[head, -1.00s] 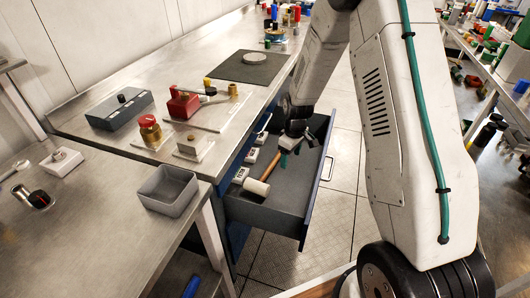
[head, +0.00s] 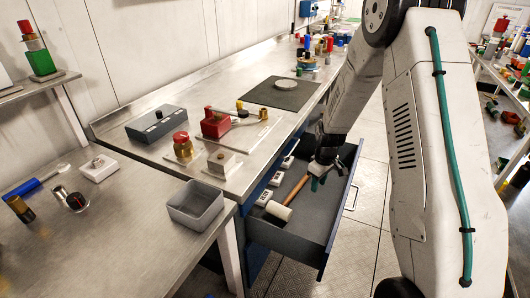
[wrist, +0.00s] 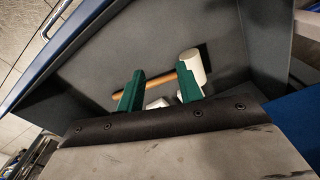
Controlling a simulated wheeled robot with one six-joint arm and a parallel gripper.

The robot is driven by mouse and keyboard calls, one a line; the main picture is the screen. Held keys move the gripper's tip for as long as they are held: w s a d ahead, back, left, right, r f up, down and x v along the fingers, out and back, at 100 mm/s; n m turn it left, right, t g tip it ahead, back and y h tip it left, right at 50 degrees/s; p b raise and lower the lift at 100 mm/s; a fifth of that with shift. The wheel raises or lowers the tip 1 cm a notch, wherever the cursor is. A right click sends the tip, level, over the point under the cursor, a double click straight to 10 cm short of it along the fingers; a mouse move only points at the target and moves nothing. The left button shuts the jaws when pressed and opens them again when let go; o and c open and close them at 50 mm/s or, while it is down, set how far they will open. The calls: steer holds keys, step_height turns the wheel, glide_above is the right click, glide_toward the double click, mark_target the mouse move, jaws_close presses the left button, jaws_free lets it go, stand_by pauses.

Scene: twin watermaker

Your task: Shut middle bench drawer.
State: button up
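The bench drawer (head: 290,235) is pulled out from the blue bench front, with a dark grey inside and a blue front panel that has a pale bar handle (head: 352,198). In the wrist view the drawer floor (wrist: 95,70) fills the middle, and the handle (wrist: 55,18) shows at the upper left. My gripper (head: 316,182) is over the drawer's inside, behind its front panel. In the wrist view my gripper (wrist: 160,78) has its two green fingers apart with nothing held between them. Contact with the drawer cannot be told.
A mallet (head: 278,210) with a white head and wooden handle lies in the drawer, along with several small white blocks (head: 276,178). A grey open bin (head: 195,204) stands on the lower table at the left. Floor (head: 365,240) is clear beyond the drawer front.

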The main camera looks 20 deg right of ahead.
steer(key=shift+a, duration=0.3)
steer(key=c, duration=0.5)
steer(key=shift+a+r, duration=0.1)
steer(key=shift+a, duration=0.2)
jaws_close()
steer(key=s+a+r+m, duration=0.2)
steer(key=s+a+r, duration=0.1)
steer(key=s+r, duration=0.75)
steer(key=s+a+r+m, duration=0.2)
steer(key=s+a+r, duration=0.2)
steer(key=s+r, duration=0.65)
steer(key=s+a+r+m, duration=0.3)
steer(key=s+r, duration=0.7)
steer(key=s, duration=0.1)
steer(key=w+d+f+m+t+y, duration=0.35)
steer(key=d+f+m, duration=0.5)
steer(key=f, duration=0.45)
steer(key=w+d+f+m+t+y, duration=0.2)
steer(key=d+f+m+t+y, duration=0.25)
steer(key=d+f+m, duration=0.65)
steer(key=w+d+f+m+t+y, duration=0.2)
steer(key=d+f+m+t+y, duration=0.35)
steer(key=f, duration=0.85)
steer(key=w+a+g, duration=0.1)
steer(key=w+a, duration=0.7)
steer(key=w, duration=0.2)
steer(key=shift+a+f+g, duration=0.15)
steer(key=shift+g, duration=0.2)
